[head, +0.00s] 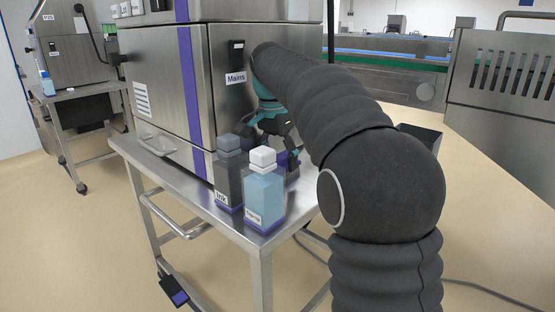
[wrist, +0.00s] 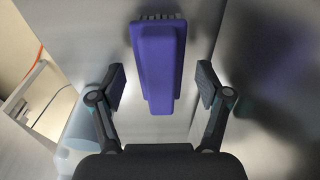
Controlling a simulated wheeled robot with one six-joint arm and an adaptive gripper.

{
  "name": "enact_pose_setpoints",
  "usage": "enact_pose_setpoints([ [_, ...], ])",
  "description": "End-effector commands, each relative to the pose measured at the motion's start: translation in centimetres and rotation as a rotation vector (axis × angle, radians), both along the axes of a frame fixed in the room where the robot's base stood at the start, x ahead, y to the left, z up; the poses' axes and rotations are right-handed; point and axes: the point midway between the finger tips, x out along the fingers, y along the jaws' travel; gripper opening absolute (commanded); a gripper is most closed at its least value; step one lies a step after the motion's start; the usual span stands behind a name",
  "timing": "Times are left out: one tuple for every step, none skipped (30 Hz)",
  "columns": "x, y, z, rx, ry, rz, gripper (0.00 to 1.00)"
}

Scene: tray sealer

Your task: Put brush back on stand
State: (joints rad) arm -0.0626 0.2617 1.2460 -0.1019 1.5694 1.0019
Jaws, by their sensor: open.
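In the wrist view, a purple brush (wrist: 158,60) with a strip of grey bristles at its top end lies between the two fingers of my gripper (wrist: 160,82). The fingers are spread, with a gap on each side of the brush. In the head view, my gripper (head: 272,128) is low over the steel table, close to the machine's side and behind two bottles. A bit of purple (head: 291,158) shows beside the fingers, mostly hidden, and it looks like the brush. I cannot make out a stand for the brush in either view.
A grey bottle labelled Ink (head: 229,185) and a light-blue bottle with a white cap (head: 264,193) stand at the near end of the steel table (head: 190,180). The steel machine (head: 165,85) with a Mains switch (head: 237,57) rises beside them. A dark open bin (head: 420,138) is behind my arm.

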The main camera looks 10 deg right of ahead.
Motion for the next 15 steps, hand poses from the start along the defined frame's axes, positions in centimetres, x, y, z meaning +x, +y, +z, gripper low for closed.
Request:
enact_pose_setpoints([
  [0.0,0.1,0.8,0.000,-0.001,0.000,0.76],
  [0.0,0.1,1.3,0.000,-0.002,0.000,0.76],
  [-0.1,0.2,1.9,0.000,-0.004,0.000,0.76],
  [-0.1,0.2,2.5,0.000,-0.004,0.000,0.76],
  [-0.1,0.3,3.1,0.000,-0.004,0.000,0.76],
  [-0.2,0.4,3.9,0.000,-0.003,0.001,0.76],
  [-0.2,0.4,4.6,0.000,-0.003,0.001,0.76],
  [-0.3,0.5,5.2,0.000,-0.003,0.001,0.76],
  [-0.3,0.6,6.0,0.000,-0.003,0.001,0.76],
  [-0.3,0.7,6.6,0.000,-0.002,0.001,0.76],
  [-0.4,0.7,7.2,0.000,-0.003,0.001,0.76],
  [-0.4,0.8,7.9,0.000,-0.001,0.001,0.76],
  [-0.5,0.8,8.4,0.000,-0.002,0.000,0.76],
  [-0.5,0.9,8.9,0.000,-0.002,0.000,0.76],
  [-0.6,0.9,9.5,0.000,-0.001,0.000,0.76],
])
